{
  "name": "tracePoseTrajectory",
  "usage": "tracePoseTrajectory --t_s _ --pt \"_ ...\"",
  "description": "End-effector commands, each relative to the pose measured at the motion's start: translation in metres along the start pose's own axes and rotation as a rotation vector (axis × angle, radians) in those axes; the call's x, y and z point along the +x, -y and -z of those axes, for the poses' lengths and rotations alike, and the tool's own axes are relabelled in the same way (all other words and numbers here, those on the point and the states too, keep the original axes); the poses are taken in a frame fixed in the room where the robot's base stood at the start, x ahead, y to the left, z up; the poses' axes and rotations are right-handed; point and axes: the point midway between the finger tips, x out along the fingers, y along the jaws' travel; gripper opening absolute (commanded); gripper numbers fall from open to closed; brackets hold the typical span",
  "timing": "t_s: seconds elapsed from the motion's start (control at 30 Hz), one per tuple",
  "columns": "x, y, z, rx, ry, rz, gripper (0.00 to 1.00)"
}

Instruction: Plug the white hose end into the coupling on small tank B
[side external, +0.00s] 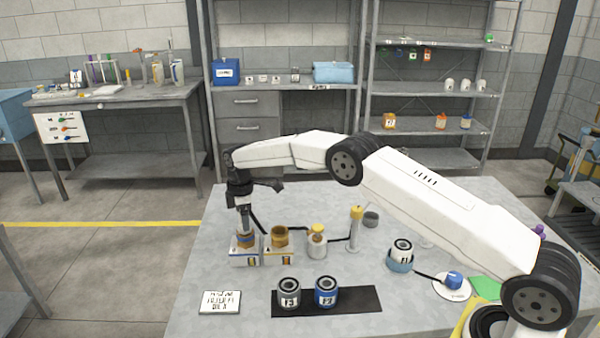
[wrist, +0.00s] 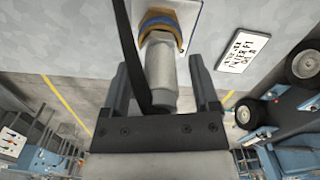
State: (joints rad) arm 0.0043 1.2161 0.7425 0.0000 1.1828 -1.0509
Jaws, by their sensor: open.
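In the wrist view my gripper (wrist: 160,68) is open, one finger on each side of a pale grey-white hose end (wrist: 160,72), with gaps showing. A black hose (wrist: 133,50) runs along its left side. The far end of the pale piece meets a tan and blue ringed part (wrist: 160,25); I cannot tell whether it is seated. Tank letters are too small to read.
A yellow-capped pale jar (side external: 317,242) and a yellow-topped post (side external: 355,228) stand right of the tanks. Filters (side external: 289,292) and (side external: 326,291) sit on a black mat (side external: 358,300) in front. A lettered sign (side external: 221,301) lies front left. Table between is clear.

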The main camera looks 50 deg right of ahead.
Motion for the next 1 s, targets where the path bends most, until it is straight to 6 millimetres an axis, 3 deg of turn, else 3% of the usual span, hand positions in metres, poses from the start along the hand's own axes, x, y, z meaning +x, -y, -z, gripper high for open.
tracePoseTrajectory --t_s 0.6,0.8,1.0 --pt "-0.092 -0.001 0.000 0.000 -0.002 -0.002 0.78" --pt "-0.107 0.000 0.000 0.000 -0.001 -0.001 0.78" --pt "-0.110 0.000 0.000 0.000 -0.001 0.000 0.78"
